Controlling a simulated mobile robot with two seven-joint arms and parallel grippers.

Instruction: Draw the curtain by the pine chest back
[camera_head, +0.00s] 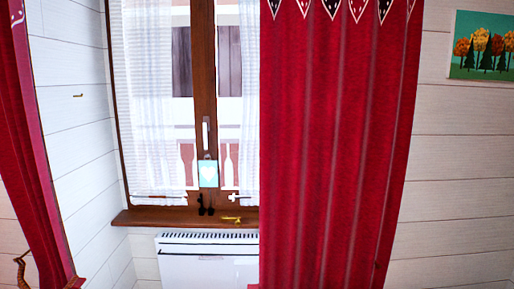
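A wide red curtain (335,150) hangs at the right and covers the right part of the window (205,90). Its top edge carries a dark and white triangle pattern, and its left edge hangs straight down. A second red curtain (30,150) hangs at the far left, narrow and slanting in the picture, with the window's left part uncovered. I see no pine chest, so I cannot tell which curtain is by it. Neither of my grippers is in view.
A brown wooden sill (160,217) runs under the window, with a white radiator (205,262) below it. A small teal heart sign (208,173) hangs on the window frame. A tree picture (483,46) hangs at the right. A thin brown object (21,270) shows at lower left.

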